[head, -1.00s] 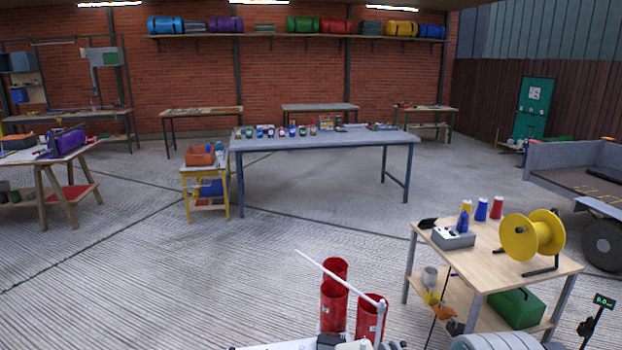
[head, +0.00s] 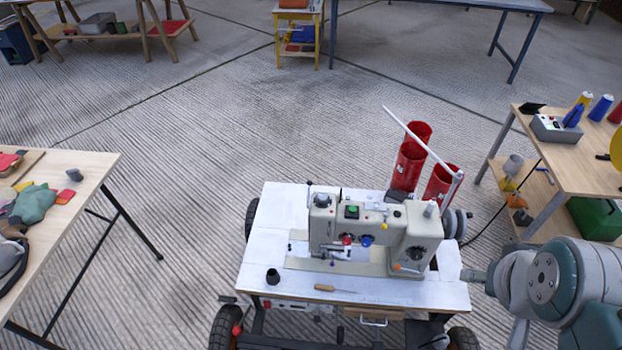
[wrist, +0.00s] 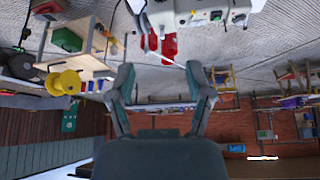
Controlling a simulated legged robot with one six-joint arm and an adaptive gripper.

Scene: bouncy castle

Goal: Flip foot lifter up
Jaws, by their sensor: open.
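A cream sewing machine (head: 322,228) stands on a white-topped wheeled cart (head: 270,215) in the lower middle of the head view. Its front carries a red knob (head: 347,240), a blue knob (head: 367,240) and a small orange lever (head: 398,267). The foot lifter is too small to tell among these parts. In the wrist view, which is upside down, the machine (wrist: 190,12) shows at the top edge, partly cut off. My gripper (wrist: 160,66) is open and empty, with the machine beyond its fingertips and apart from them. My arm shows right of the cart in the head view.
Red cylinders (head: 408,165) stand behind the machine, with a white rod slanting over them. A black cup (head: 273,276) and a wooden-handled tool (head: 325,287) lie in front. A wooden table (head: 90,165) is at left, a bench (head: 545,165) at right. The floor between is clear.

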